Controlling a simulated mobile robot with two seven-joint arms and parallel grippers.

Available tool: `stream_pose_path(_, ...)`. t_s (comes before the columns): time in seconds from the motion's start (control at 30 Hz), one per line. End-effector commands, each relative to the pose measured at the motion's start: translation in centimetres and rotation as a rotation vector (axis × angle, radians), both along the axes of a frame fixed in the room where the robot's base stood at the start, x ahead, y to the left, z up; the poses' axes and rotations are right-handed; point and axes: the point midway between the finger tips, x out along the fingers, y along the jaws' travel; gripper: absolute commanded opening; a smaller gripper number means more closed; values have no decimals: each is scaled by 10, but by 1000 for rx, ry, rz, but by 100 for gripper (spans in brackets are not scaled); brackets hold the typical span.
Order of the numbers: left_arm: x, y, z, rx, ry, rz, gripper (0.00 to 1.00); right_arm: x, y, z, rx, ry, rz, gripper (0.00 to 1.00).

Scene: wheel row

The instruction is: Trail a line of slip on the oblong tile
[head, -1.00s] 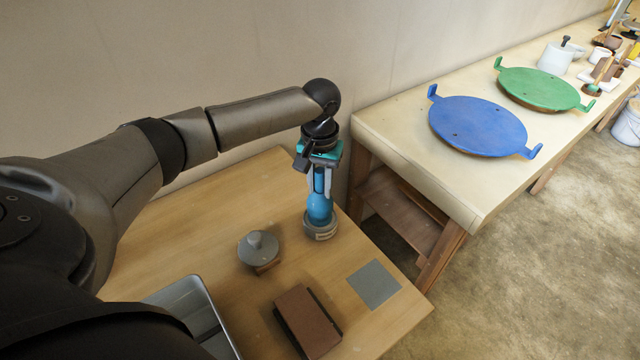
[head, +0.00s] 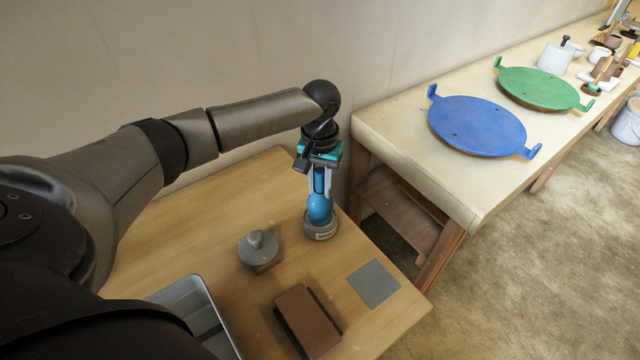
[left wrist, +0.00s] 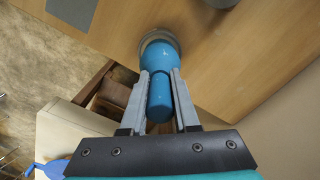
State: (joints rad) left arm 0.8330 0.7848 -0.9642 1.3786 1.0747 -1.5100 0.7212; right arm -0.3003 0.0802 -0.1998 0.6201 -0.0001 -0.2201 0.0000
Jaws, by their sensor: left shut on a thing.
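A blue bulb-shaped bottle (head: 319,208) stands upright in a grey ring-like base (head: 321,230) on the wooden table. My left gripper (head: 319,188) points down and is shut on the bottle's narrow upper part. The left wrist view shows the bottle (left wrist: 159,95) between the two fingers of the gripper (left wrist: 160,80). A brown oblong tile (head: 307,320) lies near the table's front, and a flat grey square tile (head: 373,284) lies to its right. My right gripper is not in view.
A grey lidded pot or knobbed lid (head: 258,249) sits left of the bottle. A grey metal tray (head: 190,302) is at the lower left. A higher bench (head: 400,125) on the right holds blue (head: 478,125) and green (head: 540,88) round boards.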

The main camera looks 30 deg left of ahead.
Motion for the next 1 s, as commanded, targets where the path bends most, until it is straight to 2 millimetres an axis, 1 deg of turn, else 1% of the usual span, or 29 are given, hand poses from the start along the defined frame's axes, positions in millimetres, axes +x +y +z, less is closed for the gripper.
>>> stream_pose_path(1.0,0,-1,-2,-1,1,0,0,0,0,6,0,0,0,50)
